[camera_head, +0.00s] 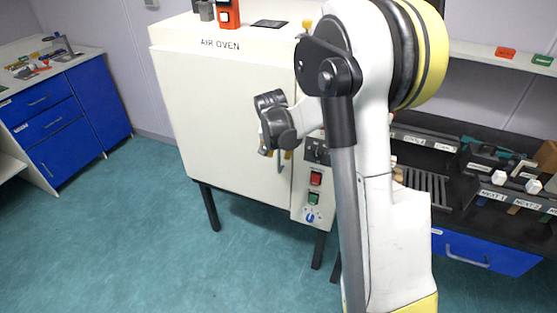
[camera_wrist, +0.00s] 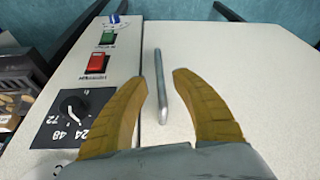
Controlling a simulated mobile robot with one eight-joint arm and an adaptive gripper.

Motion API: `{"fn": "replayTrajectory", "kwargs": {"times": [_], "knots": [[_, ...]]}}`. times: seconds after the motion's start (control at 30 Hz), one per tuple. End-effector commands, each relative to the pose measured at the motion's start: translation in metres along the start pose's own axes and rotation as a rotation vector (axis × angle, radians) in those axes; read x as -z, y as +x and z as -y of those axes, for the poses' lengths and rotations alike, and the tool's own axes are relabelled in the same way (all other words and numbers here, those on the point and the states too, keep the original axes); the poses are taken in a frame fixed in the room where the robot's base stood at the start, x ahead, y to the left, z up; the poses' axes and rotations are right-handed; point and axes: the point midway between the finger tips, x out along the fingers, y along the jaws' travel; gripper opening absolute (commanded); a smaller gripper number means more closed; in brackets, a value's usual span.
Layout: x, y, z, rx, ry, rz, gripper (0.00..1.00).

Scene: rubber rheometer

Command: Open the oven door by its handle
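The air oven (camera_head: 225,110) is a cream box on dark legs, and its front door looks shut. The door handle (camera_wrist: 160,85) is a grey metal bar. In the wrist view it lies between the two yellow-brown fingers of my gripper (camera_wrist: 172,90), with a gap on each side. The fingers are apart and do not appear to touch the bar. In the head view my gripper (camera_head: 268,152) is in front of the door near its right edge, and a short part of the handle (camera_head: 280,163) shows below it.
The control panel (camera_wrist: 85,80) beside the door has a dial, a red switch and a green switch. Orange and grey items (camera_head: 228,14) stand on the oven top. A black bench (camera_head: 460,205) with tools is at the right. Open floor (camera_head: 120,230) lies to the left.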

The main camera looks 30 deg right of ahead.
Motion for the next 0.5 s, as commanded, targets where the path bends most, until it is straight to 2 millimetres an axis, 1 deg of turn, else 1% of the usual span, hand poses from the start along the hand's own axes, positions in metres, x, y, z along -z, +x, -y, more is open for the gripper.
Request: {"fn": "replayTrajectory", "kwargs": {"times": [0.03, 0.13, 0.23, 0.47, 0.5], "knots": [[-0.001, 0.009, 0.000, 0.000, 0.000, 0.000, 0.32], [0.000, 0.016, 0.000, 0.000, 0.000, 0.000, 0.32], [0.000, 0.019, 0.000, 0.000, 0.000, 0.000, 0.32], [0.000, 0.019, 0.000, 0.000, 0.000, 0.000, 0.32], [0.000, 0.018, 0.000, 0.000, 0.000, 0.000, 0.25]]}}
